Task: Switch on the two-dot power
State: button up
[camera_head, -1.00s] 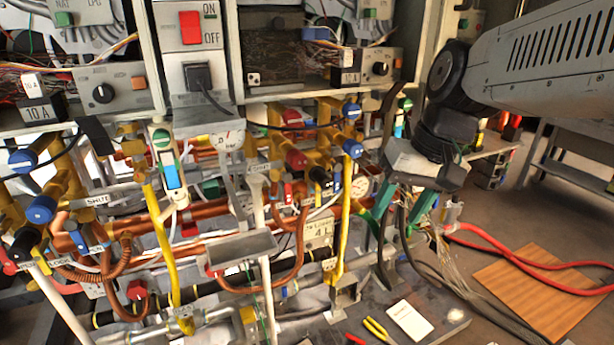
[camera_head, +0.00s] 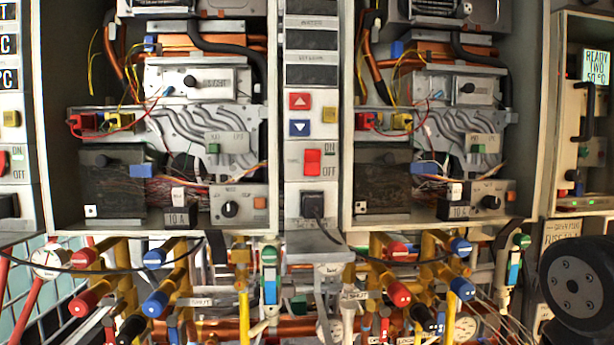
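A red rocker switch (camera_head: 312,162), marked ON above and OFF below, sits on the grey column between two open heaters. I cannot tell which way it is tipped. The left heater has a small white die-like marker (camera_head: 91,211) at its lower left, and the right heater has a similar marker (camera_head: 362,208). Their dots are too small to count surely. Another red switch (camera_head: 3,163) is cut off at the left edge, beside another ON/OFF label. My gripper is out of view; only a dark round joint of my arm shows at the lower right.
Red up and blue down arrow buttons (camera_head: 300,114) and a yellow button (camera_head: 329,115) sit above the middle switch. A lit screen (camera_head: 596,66) at the far right reads READY TWO 50 °C. Pipes and coloured valves crowd the space below the heaters.

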aim_at(312, 162)
jog(key=u, duration=0.8)
jog(key=k, duration=0.75)
jog(key=z, duration=0.7)
jog(key=i, duration=0.5)
jog(key=u, duration=0.05)
